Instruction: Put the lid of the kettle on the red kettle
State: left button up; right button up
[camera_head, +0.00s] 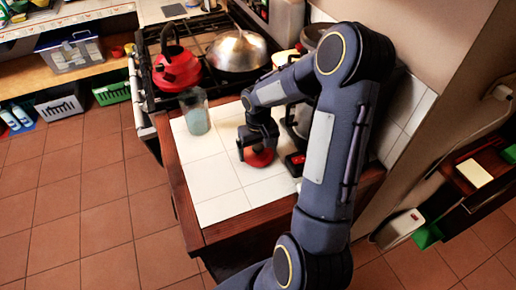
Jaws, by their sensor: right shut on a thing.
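The red kettle (177,72) stands on the stove at the upper left, with its dark handle arching over the top. The red lid (258,157) is at the white tiled counter, below my right gripper (257,145). My right gripper points down and is shut on the lid. I cannot tell whether the lid touches the tiles or is just above them. My right arm comes in from the bottom right and hides part of the counter. My left gripper is not in view.
A glass (195,112) stands on the counter (215,170) between the lid and the stove. A silver domed pan (237,50) is right of the kettle. A red and black object (295,163) lies right of the lid. The counter's front left is clear.

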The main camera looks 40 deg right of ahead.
jog(key=shift+f, duration=0.2)
jog(key=o, duration=0.7)
jog(key=shift+r, duration=0.1)
jog(key=shift+r, duration=0.1)
